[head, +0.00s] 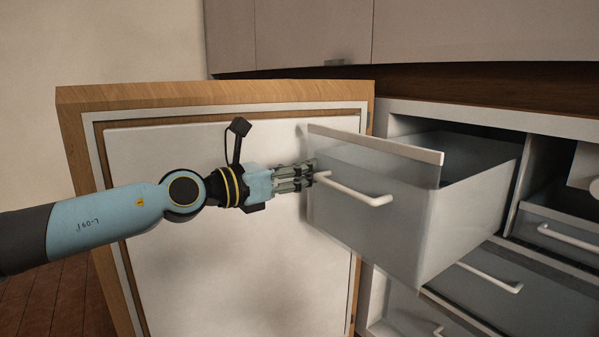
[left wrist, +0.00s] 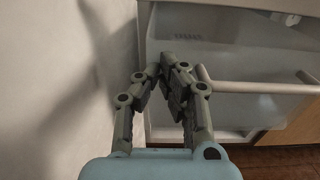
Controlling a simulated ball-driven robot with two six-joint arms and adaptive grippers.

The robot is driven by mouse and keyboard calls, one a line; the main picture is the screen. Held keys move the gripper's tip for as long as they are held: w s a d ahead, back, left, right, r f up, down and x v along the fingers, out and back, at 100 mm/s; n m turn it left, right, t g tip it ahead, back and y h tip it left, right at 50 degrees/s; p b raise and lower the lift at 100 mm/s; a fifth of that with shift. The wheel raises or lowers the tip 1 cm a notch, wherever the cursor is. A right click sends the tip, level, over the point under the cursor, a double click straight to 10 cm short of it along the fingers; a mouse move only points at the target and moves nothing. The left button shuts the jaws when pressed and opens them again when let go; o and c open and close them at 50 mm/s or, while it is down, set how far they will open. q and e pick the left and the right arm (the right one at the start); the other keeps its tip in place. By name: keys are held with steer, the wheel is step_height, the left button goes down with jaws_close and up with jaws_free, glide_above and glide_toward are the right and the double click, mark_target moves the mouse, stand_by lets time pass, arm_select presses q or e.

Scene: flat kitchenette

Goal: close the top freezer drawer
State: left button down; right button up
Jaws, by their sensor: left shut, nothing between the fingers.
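The top freezer drawer (head: 375,210) is pulled well out of the freezer, its grey translucent front facing me, with a white top rim and a white bar handle (head: 355,192). My left gripper (head: 312,174) is shut and empty at the left end of the handle, close to the drawer front. In the left wrist view the closed fingers (left wrist: 165,70) point at the drawer front (left wrist: 215,60), beside the end of the white handle (left wrist: 255,87). I cannot tell whether the fingertips touch the front. My right gripper is not in view.
The open freezer door (head: 230,240), wood-edged with a white inner panel, stands behind my left arm, left of the drawer. Lower drawers (head: 440,300) and another compartment with a drawer (head: 565,232) sit in the freezer. Grey cabinets (head: 440,35) hang above.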

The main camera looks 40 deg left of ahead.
arm_select(q)
steer(key=x, duration=2.1)
steer(key=shift+b, duration=0.4)
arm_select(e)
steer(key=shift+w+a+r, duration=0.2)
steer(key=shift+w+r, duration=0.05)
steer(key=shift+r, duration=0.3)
arm_select(q)
steer(key=shift+w+f, duration=0.1)
steer(key=shift+w, duration=0.05)
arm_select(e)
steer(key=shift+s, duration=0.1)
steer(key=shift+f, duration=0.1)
